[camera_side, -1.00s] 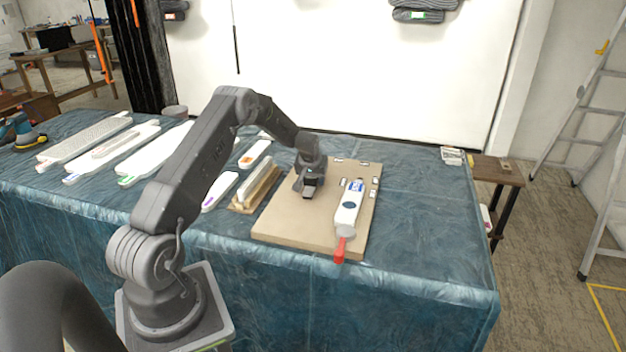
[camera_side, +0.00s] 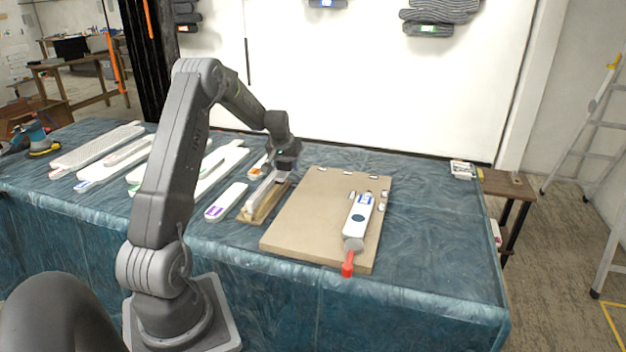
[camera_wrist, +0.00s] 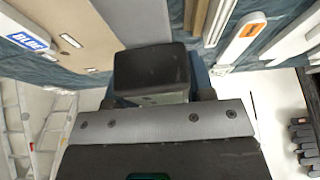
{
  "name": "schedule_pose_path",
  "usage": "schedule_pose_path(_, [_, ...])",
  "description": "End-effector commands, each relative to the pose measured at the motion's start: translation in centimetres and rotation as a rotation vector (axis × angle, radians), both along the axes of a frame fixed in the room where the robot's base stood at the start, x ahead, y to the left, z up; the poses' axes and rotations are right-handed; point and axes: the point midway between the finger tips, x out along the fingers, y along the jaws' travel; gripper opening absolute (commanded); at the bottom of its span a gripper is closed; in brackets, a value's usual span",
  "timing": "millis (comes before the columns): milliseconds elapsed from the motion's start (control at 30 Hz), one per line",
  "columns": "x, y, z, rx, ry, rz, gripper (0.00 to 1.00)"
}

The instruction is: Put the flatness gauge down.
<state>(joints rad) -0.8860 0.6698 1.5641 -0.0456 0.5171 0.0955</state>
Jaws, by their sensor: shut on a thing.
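My gripper (camera_side: 285,163) is at the back edge of the table, just behind the wooden cradle (camera_side: 243,217) and left of the tan board. It is shut on a dark, block-like thing (camera_wrist: 152,70), which I take to be the flatness gauge. In the wrist view a flat grey face (camera_wrist: 130,20) runs out beyond the block; I cannot tell whether it is part of it. A pale bar (camera_side: 262,192) lies along the cradle.
The tan board (camera_side: 305,215) carries a white tool with a blue label (camera_side: 359,215) and red tip, and small pieces at its edges. A purple-labelled white float (camera_side: 227,202) and several long white tools lie left.

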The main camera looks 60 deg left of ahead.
Motion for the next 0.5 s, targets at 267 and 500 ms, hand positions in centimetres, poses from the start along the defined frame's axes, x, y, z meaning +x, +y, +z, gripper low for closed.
schedule_pose_path(267, [3.2,-8.1,1.9,0.000,0.000,-0.045,0.21])
schedule_pose_path(500, [4.6,-13.0,2.4,0.002,0.000,-0.063,0.21])
